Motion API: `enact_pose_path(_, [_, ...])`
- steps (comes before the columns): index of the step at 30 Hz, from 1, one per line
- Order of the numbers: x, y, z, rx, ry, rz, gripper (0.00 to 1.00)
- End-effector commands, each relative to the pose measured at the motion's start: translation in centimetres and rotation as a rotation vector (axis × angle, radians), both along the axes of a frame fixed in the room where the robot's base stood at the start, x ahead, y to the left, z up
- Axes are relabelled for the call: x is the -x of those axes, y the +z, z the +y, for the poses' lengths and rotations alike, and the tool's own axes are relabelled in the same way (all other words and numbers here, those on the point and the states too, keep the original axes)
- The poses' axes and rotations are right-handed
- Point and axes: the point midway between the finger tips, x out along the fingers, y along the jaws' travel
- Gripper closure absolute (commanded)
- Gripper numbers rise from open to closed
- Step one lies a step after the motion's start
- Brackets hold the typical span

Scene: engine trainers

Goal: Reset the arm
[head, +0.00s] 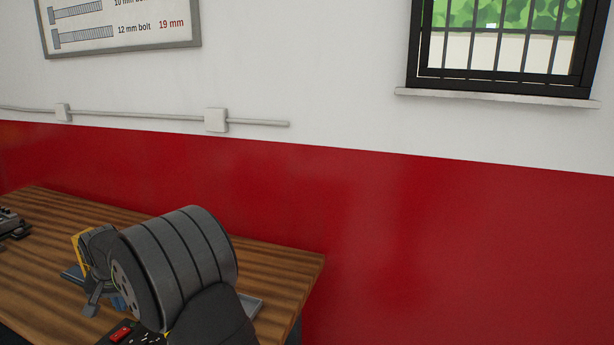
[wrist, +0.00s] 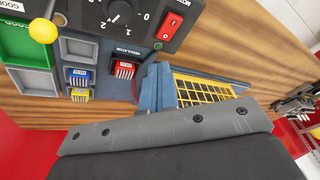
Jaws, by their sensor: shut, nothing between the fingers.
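My gripper (wrist: 157,80) shows in the wrist view as blue-grey fingers, close together with nothing seen between them. They point up the picture from the dark grey bolted housing at the bottom. Height above the bench cannot be told. In the head view my large dark grey arm links fill the lower middle and hide part of the bench; I cannot make out the fingertips clearly there.
The wooden bench (head: 285,266) runs along a red and white wall. A yellow ball knob (wrist: 43,30) stands near a green bin (wrist: 22,40). Dark items (wrist: 295,95) lie right.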

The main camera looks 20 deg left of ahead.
Motion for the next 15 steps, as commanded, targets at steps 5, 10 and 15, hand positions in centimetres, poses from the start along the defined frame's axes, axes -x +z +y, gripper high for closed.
enact_pose_path(5, [-0.01,0.0,0.01,0.0,0.0,0.0,1.0])
enact_pose_path(10, [0.05,0.03,-0.1,0.001,-0.01,0.004,1.0])
enact_pose_path(15, [0.43,0.18,-0.79,0.006,-0.076,0.03,1.0])
